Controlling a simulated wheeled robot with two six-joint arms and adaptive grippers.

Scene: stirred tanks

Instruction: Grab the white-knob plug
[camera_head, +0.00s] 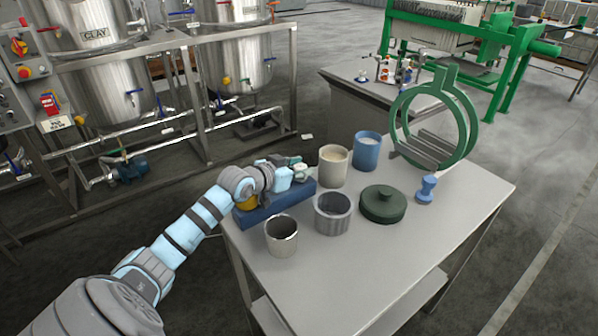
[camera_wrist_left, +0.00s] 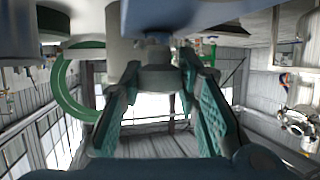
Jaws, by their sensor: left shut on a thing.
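The white-knob plug (camera_head: 301,171) shows as a small pale knob at the far right end of the long blue block (camera_head: 272,208) on the table. My left gripper (camera_head: 290,163) reaches over the block from the left and is shut on this knob. In the left wrist view the teal fingers (camera_wrist_left: 160,68) close on both sides of the plug (camera_wrist_left: 158,80), which looks grey in shadow. The blue block (camera_wrist_left: 205,14) is just above it in that view. I cannot tell whether the plug is still seated in the block. My right gripper is not in view.
A yellow knob (camera_head: 246,203) is at the block's near end, partly behind my arm. Nearby stand a cream cup (camera_head: 333,169), a blue cup (camera_head: 367,153), a grey ring (camera_head: 333,216), a metal cup (camera_head: 281,238), a dark green lid (camera_head: 382,206) and a blue stamp-like piece (camera_head: 426,190). The table's front right (camera_head: 400,260) is clear.

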